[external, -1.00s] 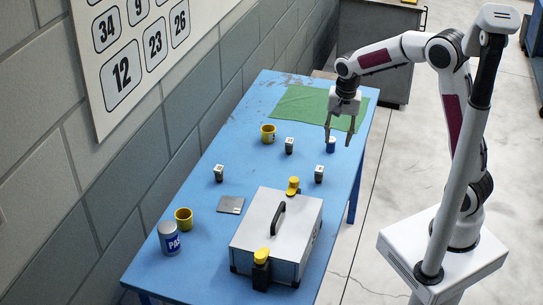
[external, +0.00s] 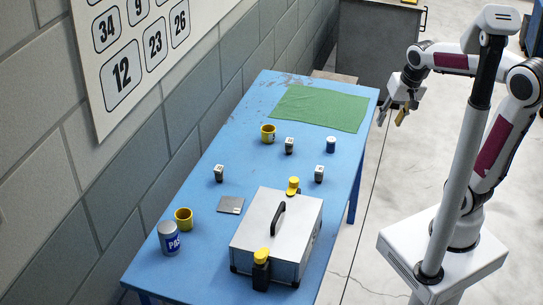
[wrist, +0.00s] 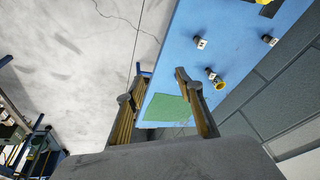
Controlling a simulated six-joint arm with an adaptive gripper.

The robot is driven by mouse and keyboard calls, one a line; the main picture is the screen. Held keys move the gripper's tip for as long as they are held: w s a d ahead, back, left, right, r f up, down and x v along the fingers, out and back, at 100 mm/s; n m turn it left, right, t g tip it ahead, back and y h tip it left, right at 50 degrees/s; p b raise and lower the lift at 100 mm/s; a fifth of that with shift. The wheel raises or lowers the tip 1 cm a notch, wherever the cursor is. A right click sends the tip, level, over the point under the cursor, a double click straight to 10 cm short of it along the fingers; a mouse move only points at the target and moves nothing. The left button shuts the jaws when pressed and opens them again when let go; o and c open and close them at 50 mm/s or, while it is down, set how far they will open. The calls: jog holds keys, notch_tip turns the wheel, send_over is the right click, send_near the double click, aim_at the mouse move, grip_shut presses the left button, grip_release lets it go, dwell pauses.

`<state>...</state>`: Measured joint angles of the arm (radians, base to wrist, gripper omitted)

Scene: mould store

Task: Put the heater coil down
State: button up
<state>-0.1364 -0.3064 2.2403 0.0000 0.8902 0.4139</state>
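My gripper (external: 393,118) is open and empty, out past the right edge of the table and over the floor. In the wrist view its two fingers stand wide apart (wrist: 158,95) with nothing between them. No piece is plainly recognisable as the heater coil. A small blue cylinder with a pale top (external: 331,145) stands upright on the table, in front of the green cloth and well apart from my gripper. Three small dark blocks with pale tops stand nearby: one in the middle (external: 289,146), one on the left (external: 219,174), one on the right (external: 319,174).
The blue table (external: 255,105) carries a green cloth (external: 320,107), a grey case (external: 278,235) with yellow-topped latches, two yellow mugs (external: 268,134) (external: 184,219), a labelled can (external: 170,240) and a flat grey plate (external: 230,205). A grey cabinet (external: 375,45) stands behind. Clear table lies around the blocks.

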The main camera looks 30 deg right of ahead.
jog(key=s+d+n+t, duration=0.2)
jog(key=s+d+n, duration=0.1)
jog(key=s, duration=0.7)
jog(key=shift+s+d+r+h, duration=0.15)
jog(key=shift+d+r+h, duration=0.2)
jog(key=shift+d, duration=0.4)
jog(key=shift+o, duration=0.4)
